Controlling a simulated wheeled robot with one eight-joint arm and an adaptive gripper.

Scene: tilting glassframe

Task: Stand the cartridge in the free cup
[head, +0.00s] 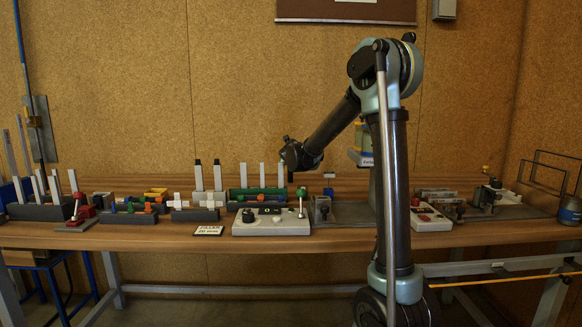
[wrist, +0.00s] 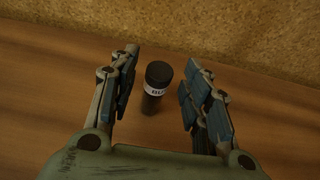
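In the wrist view a dark upright cylinder (wrist: 154,102) with a black cap and a white label starting "BU" stands on the wooden table. It appears to be the cartridge. My gripper (wrist: 160,64) is open, with the cylinder between its spread fingers as seen from the wrist. Gaps show on both sides, and neither finger visibly touches it. In the head view my arm reaches over the bench, but the fingers cannot be made out there. I cannot pick out the cartridge or a free cup in the head view.
The wooden bench (head: 180,236) carries a grey control box (head: 270,226), a green rack (head: 258,191) with white uprights, and several fixtures at left. A red-buttoned box (head: 428,220) and wire frames (head: 548,174) are at right. Table around the cylinder looks clear.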

